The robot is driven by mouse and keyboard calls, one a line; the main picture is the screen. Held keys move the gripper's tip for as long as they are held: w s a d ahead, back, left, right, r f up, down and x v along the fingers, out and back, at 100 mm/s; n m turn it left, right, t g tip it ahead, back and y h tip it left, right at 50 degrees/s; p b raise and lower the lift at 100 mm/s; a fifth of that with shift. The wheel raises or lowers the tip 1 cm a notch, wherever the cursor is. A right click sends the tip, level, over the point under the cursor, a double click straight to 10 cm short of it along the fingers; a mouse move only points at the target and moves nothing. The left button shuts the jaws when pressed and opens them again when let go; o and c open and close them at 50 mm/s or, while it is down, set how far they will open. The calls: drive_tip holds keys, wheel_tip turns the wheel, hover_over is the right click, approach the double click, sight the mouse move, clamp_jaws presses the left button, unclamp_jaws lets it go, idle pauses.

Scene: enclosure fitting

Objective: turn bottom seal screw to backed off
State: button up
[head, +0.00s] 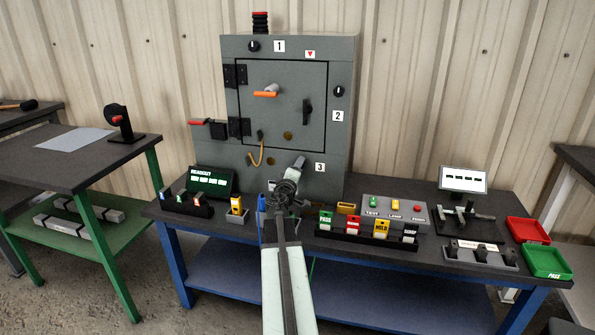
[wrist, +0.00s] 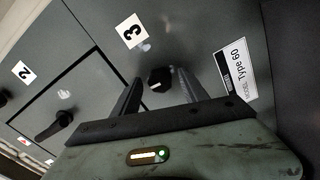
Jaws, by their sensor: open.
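The bottom seal screw (wrist: 159,78) is a black knob with a pale mark, low on the grey enclosure (head: 285,170), beside the label 3 (wrist: 131,31). My gripper (wrist: 160,83) is open in the wrist view, with one finger on each side of the knob. Whether the fingers touch it I cannot tell. In the head view my gripper (head: 299,163) is in front of the lower enclosure face and hides the knob. The label 3 also shows there (head: 320,167).
Similar knobs sit by label 1 (head: 253,46) and label 2 (head: 339,91). The closed door has an orange handle (head: 266,94) and a black latch (head: 307,111). A Type 60 plate (wrist: 236,77) is right of the screw in the wrist view.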

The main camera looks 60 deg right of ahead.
drive_tip(key=v, duration=0.7)
drive_tip(key=shift+s+a, duration=0.25)
drive_tip(key=shift+a, duration=0.1)
